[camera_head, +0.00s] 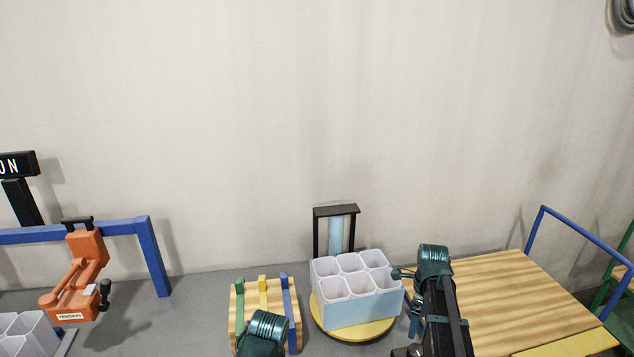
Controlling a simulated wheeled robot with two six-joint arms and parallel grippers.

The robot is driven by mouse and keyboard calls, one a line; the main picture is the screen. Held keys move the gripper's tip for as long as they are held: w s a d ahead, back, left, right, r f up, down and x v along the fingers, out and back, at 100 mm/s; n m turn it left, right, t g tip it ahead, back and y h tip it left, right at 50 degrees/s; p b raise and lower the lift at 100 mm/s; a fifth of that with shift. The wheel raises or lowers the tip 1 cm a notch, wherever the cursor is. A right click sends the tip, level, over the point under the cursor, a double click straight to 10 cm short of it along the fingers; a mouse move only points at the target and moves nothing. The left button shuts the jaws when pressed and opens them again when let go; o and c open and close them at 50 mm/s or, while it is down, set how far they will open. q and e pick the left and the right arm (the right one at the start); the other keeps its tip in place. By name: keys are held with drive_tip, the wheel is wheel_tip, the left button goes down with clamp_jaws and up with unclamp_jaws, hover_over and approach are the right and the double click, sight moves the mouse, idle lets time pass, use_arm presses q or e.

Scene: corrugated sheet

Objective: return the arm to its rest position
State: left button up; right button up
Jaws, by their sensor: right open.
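My right arm rises from the bottom edge, right of centre, as a black link with a teal joint. My right gripper (407,296) is small and partly hidden by that arm; it is open, close to the right side of a white and light blue six-cell box (361,311). I cannot tell whether it touches the box. No held object shows in it. Of my left arm, only a teal joint shows at the bottom, in front of a wooden rack; its gripper is out of view.
The box stands on a yellow round turntable (363,335). Left of it is the wooden rack (239,322) with coloured bars. A wooden board (510,295) lies right. Grey table between rack and orange device is clear.

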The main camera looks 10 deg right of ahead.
drive_tip(key=s+a+n, duration=0.5)
drive_tip(key=a+n, duration=0.4)
drive_tip(key=n, duration=0.1)
drive_tip(key=s+a+n, duration=0.5)
drive_tip(key=a+n, duration=0.5)
drive_tip(key=s+a+n+h, duration=0.1)
drive_tip(key=s+a+n, duration=0.5)
drive_tip(key=a+n, duration=0.4)
drive_tip(key=shift+s+a, duration=0.1)
